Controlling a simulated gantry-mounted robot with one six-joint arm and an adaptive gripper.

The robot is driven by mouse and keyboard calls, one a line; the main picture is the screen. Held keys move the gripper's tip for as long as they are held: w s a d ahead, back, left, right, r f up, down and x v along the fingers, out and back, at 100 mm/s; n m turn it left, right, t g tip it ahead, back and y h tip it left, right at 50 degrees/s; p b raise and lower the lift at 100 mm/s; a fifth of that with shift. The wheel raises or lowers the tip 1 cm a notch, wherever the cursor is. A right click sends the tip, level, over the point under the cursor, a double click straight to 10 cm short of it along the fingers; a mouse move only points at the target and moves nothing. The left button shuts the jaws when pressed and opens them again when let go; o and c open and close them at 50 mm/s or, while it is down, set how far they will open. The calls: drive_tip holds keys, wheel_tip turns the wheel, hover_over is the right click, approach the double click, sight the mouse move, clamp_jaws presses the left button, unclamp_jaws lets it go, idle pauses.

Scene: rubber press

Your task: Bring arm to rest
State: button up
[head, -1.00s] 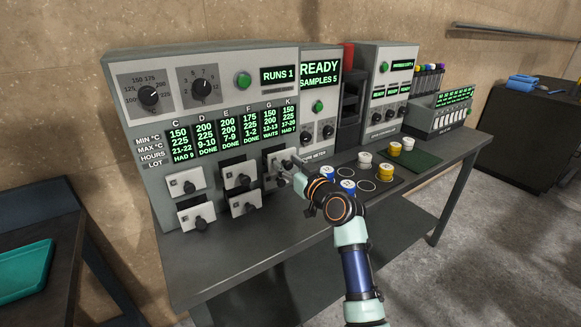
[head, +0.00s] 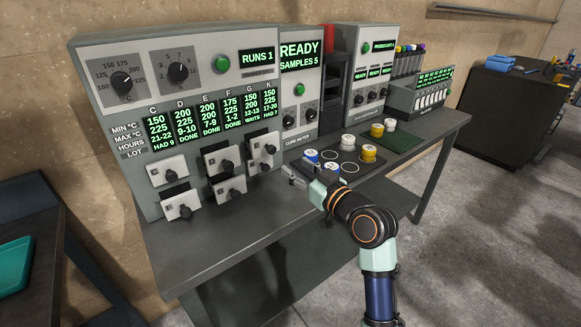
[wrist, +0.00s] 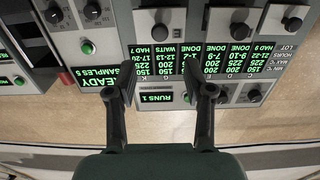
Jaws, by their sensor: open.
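My arm (head: 355,208) reaches in from the lower right of the head view. My gripper (head: 290,177) is open, with nothing seen between its fingers. It is over the bench, in front of the press (head: 185,75) and right of its lower drawers. In the wrist view the two fingers of my gripper (wrist: 160,92) stand wide apart, with the press panel (wrist: 190,97) upside down beyond them. The right-hand drawer fronts (head: 263,146) are in plain view in the head view.
A dark mat with ring marks (head: 345,182) holds blue-lidded, white and yellow pots right of my gripper. A green mat (head: 403,143) lies farther right. The cure meter (head: 300,90) stands behind. The bench front (head: 215,260) is clear. A side table with a teal tray (head: 14,265) is at left.

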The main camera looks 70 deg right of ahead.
idle(0.3)
drive_tip(key=w+a+n+g+y+p, duration=0.15)
drive_tip(key=w+a+y+p, duration=0.35)
drive_tip(key=a, duration=1)
drive_tip(key=w+a+n+t+y+p, duration=0.1)
drive_tip(key=w+a+n+p, duration=0.35)
drive_tip(key=a, duration=1.05)
drive_tip(key=s+a+g+y+p, duration=0.1)
drive_tip(key=s+a+p, duration=0.15)
drive_tip(key=a, duration=0.85)
drive_tip(key=s+a+g+y+p, duration=0.15)
drive_tip(key=s+a, duration=0.25)
drive_tip(key=a, duration=0.7)
wheel_tip(320, 180, up, 38)
drive_tip(key=p, duration=3.7)
drive_tip(key=shift+d, duration=0.2)
drive_tip(key=shift+w, duration=0.1)
drive_tip(key=shift+c, duration=0.3)
